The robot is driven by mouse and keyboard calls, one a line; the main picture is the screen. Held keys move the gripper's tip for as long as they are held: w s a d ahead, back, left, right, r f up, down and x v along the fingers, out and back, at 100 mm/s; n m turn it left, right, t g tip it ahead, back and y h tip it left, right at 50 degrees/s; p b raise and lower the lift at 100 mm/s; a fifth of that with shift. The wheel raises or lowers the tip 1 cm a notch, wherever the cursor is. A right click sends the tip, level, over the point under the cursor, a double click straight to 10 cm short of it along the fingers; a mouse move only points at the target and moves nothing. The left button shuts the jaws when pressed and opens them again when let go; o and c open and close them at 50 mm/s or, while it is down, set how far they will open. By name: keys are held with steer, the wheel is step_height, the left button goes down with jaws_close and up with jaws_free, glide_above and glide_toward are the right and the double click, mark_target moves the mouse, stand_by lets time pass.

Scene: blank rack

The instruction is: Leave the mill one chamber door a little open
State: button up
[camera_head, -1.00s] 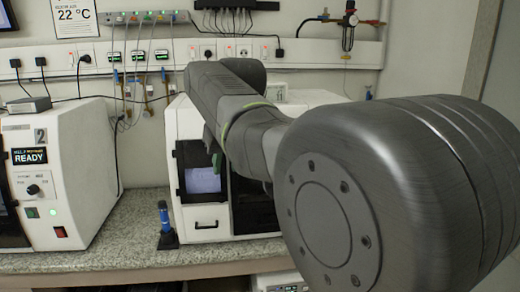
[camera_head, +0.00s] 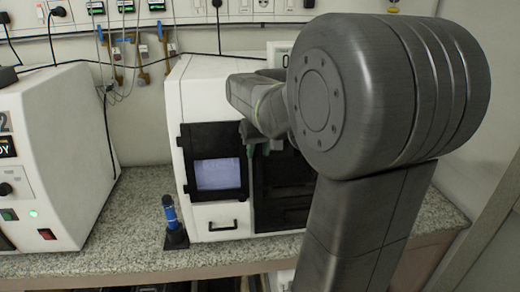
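A white mill (camera_head: 212,95) stands on the counter in the middle, with a black-framed lit screen (camera_head: 218,174) on its left front. To the right of the screen is its dark chamber front (camera_head: 285,188), partly behind my arm. I cannot tell whether the chamber door is shut or ajar. My gripper (camera_head: 260,147) is small and mostly hidden by my arm. It appears in front of the mill, near the upper edge of the dark chamber front. I cannot see whether it touches the door or how its fingers stand.
Another white machine (camera_head: 62,150), marked 2, stands at the left. A blue-handled tool (camera_head: 171,214) stands upright in a dark holder before the mill's left corner. The granite counter (camera_head: 125,228) between the machines is clear. Cables and sockets line the back wall.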

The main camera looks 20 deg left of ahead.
steer(key=shift+w+a+f, duration=0.15)
steer(key=shift+f, duration=0.2)
jaws_close()
steer(key=s+d+r+n+g+y, duration=0.1)
steer(key=s+d+r+n, duration=0.1)
steer(key=s+d, duration=0.7)
steer(key=shift+d+r+n+g, duration=0.3)
steer(key=shift+d+n, duration=0.45)
steer(key=shift+n, duration=0.05)
jaws_free()
